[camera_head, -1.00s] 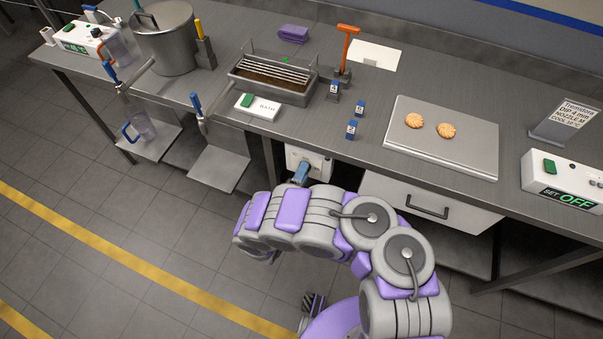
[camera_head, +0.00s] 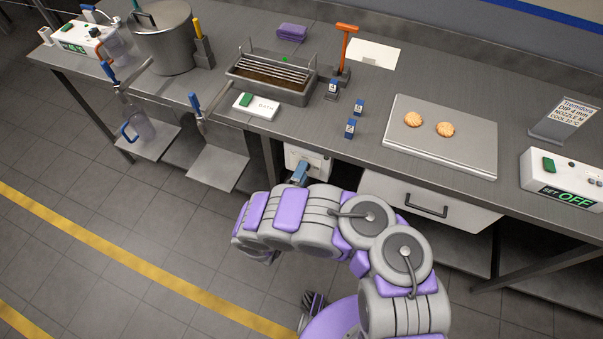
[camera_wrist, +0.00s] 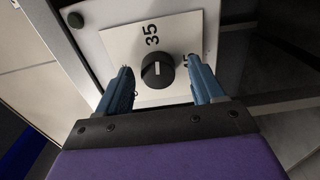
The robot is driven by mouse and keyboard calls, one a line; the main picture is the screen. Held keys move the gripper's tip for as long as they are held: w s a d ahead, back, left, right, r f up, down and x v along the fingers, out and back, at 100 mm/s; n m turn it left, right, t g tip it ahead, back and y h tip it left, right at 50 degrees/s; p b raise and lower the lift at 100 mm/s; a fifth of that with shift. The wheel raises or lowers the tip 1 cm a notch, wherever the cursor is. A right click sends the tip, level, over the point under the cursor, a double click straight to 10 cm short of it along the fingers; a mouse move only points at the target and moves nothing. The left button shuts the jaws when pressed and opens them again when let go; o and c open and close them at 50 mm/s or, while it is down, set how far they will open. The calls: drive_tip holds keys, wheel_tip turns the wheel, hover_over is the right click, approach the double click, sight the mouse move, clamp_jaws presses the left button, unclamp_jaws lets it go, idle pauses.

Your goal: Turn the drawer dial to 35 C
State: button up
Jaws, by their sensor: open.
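The drawer dial (camera_wrist: 165,72) is a round black knob with a white mark, on a white plate (camera_wrist: 125,42) in the wrist view. The mark runs roughly up the picture toward the printed 35. Another number at the right is partly hidden by a finger. My gripper (camera_wrist: 159,67) is open, its blue fingers on either side of the knob with gaps visible. Whether the fingertips reach the knob's depth, I cannot tell. In the head view, my gripper (camera_head: 299,174) is at the pale dial panel (camera_head: 312,161) below the table edge; the knob is hidden there.
A closed-looking white drawer (camera_head: 430,206) with a dark handle is right of the panel. The metal table (camera_head: 350,165) overhangs both. A tray (camera_head: 455,157) with two biscuits and a bath (camera_head: 290,94) stand on top. A folding shelf (camera_head: 217,168) is at the left.

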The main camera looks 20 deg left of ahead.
drive_tip(key=s+a+p, duration=0.1)
drive_tip(key=s+p, duration=0.4)
drive_tip(key=s, duration=1.2)
drive_tip(key=shift+a, duration=0.15)
